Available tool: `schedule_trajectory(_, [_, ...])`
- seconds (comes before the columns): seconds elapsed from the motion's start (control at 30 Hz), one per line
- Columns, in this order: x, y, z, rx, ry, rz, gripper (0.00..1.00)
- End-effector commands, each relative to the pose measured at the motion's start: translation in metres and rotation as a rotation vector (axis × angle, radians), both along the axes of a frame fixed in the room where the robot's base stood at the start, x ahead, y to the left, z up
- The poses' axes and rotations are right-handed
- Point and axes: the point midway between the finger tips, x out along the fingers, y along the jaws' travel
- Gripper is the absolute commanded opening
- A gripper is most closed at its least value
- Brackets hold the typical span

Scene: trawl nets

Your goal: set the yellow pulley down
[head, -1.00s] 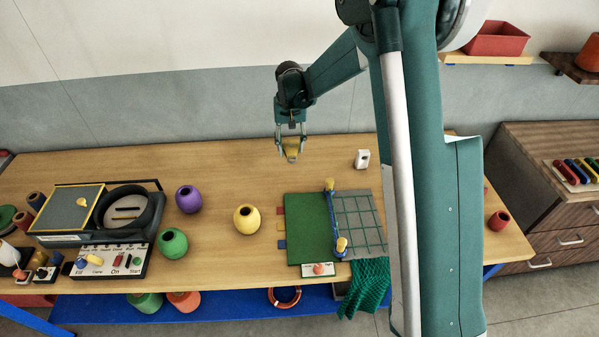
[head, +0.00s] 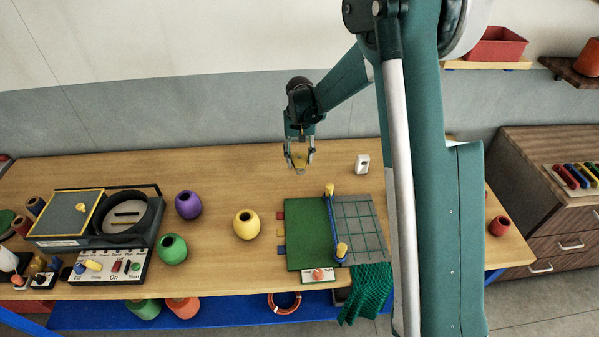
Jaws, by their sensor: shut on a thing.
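My gripper (head: 299,166) hangs above the back middle of the wooden table, fingers pointing down. It is shut on the yellow pulley (head: 299,158), a small yellow piece showing between the fingers. The fingers partly hide the pulley. The fingertips look close to the tabletop, but I cannot tell whether the pulley touches it. The bare wooden table (head: 240,180) lies around and behind this spot.
A green mat with a grid panel (head: 362,228) lies just in front of my gripper. A yellow pot (head: 246,224), a purple pot (head: 188,205) and a green pot (head: 172,248) stand left. A control panel (head: 112,264) is front left.

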Motion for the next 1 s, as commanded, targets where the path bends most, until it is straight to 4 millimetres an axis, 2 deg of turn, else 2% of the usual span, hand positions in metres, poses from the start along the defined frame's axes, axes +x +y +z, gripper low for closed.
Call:
schedule_trajectory(0.1, [0.000,0.000,-0.017,0.000,0.000,0.000,0.22])
schedule_trajectory(0.23, [0.000,0.000,-0.029,0.000,0.000,0.000,0.22])
schedule_trajectory(0.67, [0.000,0.000,-0.034,0.000,0.000,0.000,0.22])
schedule_trajectory(1.0, [0.000,0.000,-0.063,0.000,0.000,0.000,0.22])
